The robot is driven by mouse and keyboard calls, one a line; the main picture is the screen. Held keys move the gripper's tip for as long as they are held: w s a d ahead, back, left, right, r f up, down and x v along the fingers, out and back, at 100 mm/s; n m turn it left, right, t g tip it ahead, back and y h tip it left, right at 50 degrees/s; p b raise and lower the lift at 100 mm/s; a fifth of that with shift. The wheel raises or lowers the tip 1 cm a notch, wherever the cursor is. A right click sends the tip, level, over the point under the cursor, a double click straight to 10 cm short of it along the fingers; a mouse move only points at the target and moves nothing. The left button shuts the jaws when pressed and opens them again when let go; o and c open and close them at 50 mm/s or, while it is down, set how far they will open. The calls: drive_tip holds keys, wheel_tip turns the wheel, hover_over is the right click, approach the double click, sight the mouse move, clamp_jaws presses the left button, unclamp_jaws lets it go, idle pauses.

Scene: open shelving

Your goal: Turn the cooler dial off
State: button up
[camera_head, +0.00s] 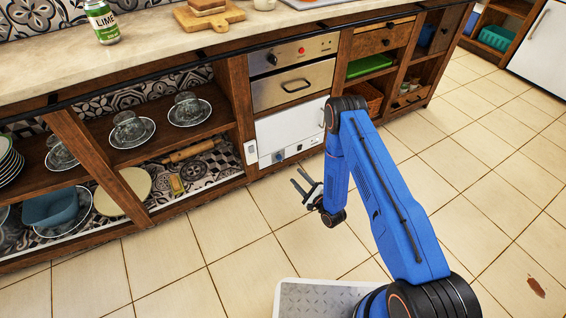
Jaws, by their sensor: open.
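The white cooler (290,131) is built into the wooden counter, under a steel oven panel. A small dial (279,157) shows low on the cooler's front; its setting is too small to read. My gripper (298,178) is open and empty. In the picture it appears just below and slightly right of the dial, with its fingers pointing up and left toward the cooler's lower front. It looks apart from the dial, though the depth between them is hard to judge.
The oven panel (293,70) above has knobs, a red light and a handle. Open shelves (165,123) at left hold glasses on saucers and dishes. A green can (102,24) and a cutting board (208,17) are on the counter.

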sight(280, 159)
drive_tip(key=x, duration=1.3)
drive_tip(key=shift+w, duration=0.15)
drive_tip(key=c, duration=1)
